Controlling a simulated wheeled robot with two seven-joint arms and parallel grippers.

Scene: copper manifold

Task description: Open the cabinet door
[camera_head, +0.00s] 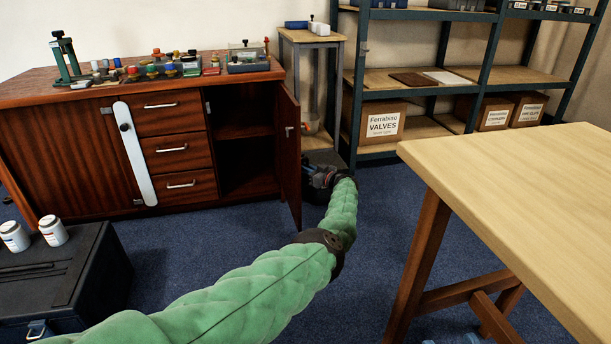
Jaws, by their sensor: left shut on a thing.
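The dark red wooden cabinet (60,155) stands against the wall at the left. Its right-hand door (287,165) stands open, swung out toward me, and shows the dark inside (238,135) with a shelf. My left arm, in a green padded sleeve, reaches from the bottom left to the door. My left gripper (314,179) is shut at the door's free edge; its fingertips are small and partly hidden, so the exact contact is unclear. My right gripper is not in view.
A small side table (311,37) stands just right of the open door, with a shelf rack (420,80) beyond. A wooden workbench (510,180) fills the right. A black case (65,280) sits at lower left. Blue carpet between them is clear.

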